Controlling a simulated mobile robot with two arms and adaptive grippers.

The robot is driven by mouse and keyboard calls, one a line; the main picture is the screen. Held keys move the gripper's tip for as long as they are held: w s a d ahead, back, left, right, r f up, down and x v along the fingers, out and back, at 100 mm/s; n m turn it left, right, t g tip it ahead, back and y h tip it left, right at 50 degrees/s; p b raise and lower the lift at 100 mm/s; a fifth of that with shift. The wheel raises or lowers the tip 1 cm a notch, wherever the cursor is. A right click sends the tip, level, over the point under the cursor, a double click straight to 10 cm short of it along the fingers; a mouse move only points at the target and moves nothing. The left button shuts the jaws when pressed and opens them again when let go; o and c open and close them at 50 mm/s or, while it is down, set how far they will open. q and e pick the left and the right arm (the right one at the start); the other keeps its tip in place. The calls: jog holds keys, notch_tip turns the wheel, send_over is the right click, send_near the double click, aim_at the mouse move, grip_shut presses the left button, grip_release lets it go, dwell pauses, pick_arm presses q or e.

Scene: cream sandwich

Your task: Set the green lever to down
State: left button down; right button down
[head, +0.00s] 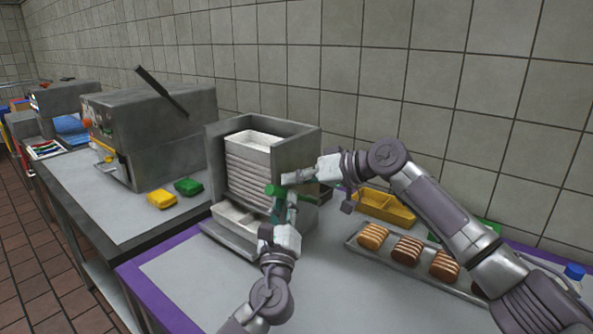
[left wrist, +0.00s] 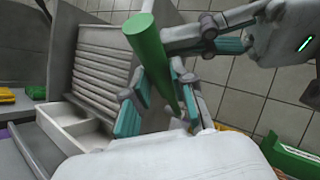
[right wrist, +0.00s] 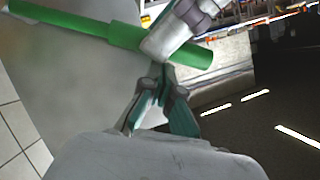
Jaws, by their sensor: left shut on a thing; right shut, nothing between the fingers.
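The green lever (head: 275,190) is at the right front side of the grey tray dispenser (head: 309,143); it is partly covered by my grippers in the head view. In the left wrist view the lever (left wrist: 150,45) runs between the fingers of my left gripper (left wrist: 160,105), which is shut on it. My left gripper (head: 284,208) comes from below in the head view. My right gripper (head: 288,180) is shut and empty, close beside the lever and left gripper. In the right wrist view the lever (right wrist: 75,25) crosses above the shut right fingers (right wrist: 160,90).
White trays (head: 248,175) are stacked in the dispenser, with another white tray (head: 237,216) in the opening below. To the right are a yellow divided container (head: 385,207) and a tray (head: 355,241) of striped buns. A grey machine (head: 165,130) stands left, near yellow (head: 161,199) and green (head: 188,186) pieces.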

pick_arm(q)
jog(key=shift+r, duration=0.15)
pick_arm(e)
jog(key=shift+s+a+f, duration=0.2)
jog(key=shift+s+f, duration=0.15)
jog(key=shift+f, duration=0.15)
jog(key=shift+s+a+f, duration=0.2)
jog(key=shift+s+f, duration=0.15)
jog(key=shift+f, duration=0.15)
pick_arm(q)
jog(key=c, duration=1.2)
grip_release()
jog(key=shift+c, duration=0.2)
jog(key=shift+w, duration=0.1)
pick_arm(e)
jog(key=shift+w+d+f, duration=0.1)
jog(key=shift+w, duration=0.05)
jog(key=shift+w+d, duration=0.1)
